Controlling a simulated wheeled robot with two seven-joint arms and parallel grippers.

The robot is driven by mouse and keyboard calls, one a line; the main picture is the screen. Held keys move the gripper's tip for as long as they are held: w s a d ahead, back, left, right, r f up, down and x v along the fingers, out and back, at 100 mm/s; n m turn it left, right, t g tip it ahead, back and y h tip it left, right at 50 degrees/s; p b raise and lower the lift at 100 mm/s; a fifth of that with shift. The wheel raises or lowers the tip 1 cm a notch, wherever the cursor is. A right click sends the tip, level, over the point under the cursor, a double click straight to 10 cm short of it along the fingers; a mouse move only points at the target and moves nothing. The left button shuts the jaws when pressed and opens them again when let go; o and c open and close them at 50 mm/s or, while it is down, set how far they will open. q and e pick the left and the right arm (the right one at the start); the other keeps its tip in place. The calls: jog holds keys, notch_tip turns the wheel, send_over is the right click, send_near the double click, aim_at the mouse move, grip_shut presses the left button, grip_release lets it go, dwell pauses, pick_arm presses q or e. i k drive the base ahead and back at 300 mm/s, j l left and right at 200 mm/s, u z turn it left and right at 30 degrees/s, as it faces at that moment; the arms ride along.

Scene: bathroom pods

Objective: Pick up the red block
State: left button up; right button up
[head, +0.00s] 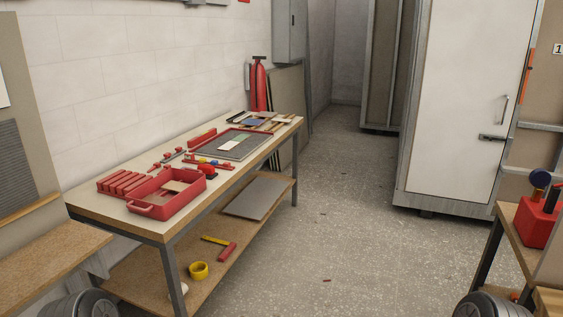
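Several things on the workbench (91,205) are red, and I cannot tell which one is the red block. A row of red block-like pieces (124,184) lies at the bench's near left end. A red tray (150,209) with raised walls sits just right of them. A longer red piece (202,138) lies against the wall side, and a rounded red item (208,170) is near the bench's front edge. A tiny red piece (326,280) lies on the floor. Neither gripper shows; only dark rounded parts, probably of my arms, appear at the bottom corners.
The bench's lower shelf holds a hammer (227,252), a yellow roll (198,271) and a grey panel (257,198). A fire extinguisher (258,86) stands behind. A second table (514,247) with a red container (541,225) is at right. The middle floor is mostly clear.

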aim_at(209, 171)
jog(key=i+l+z, duration=0.25)
jog(key=i, duration=0.55)
jog(key=i+j+z, duration=0.1)
jog(key=i+z, duration=0.15)
jog(key=i, duration=0.55)
jog(key=i+l+u, duration=0.15)
jog(key=i+u, duration=0.3)
jog(key=i+l+u, duration=0.45)
jog(key=i, duration=0.15)
jog(key=i+l+u, duration=0.8)
jog(key=l+u, duration=0.15)
jog(key=l, duration=0.2)
jog(key=i+l+u, duration=0.15)
jog(key=l, duration=0.4)
jog(key=l+u, duration=0.2)
jog(key=l, duration=0.35)
jog(key=i, duration=0.05)
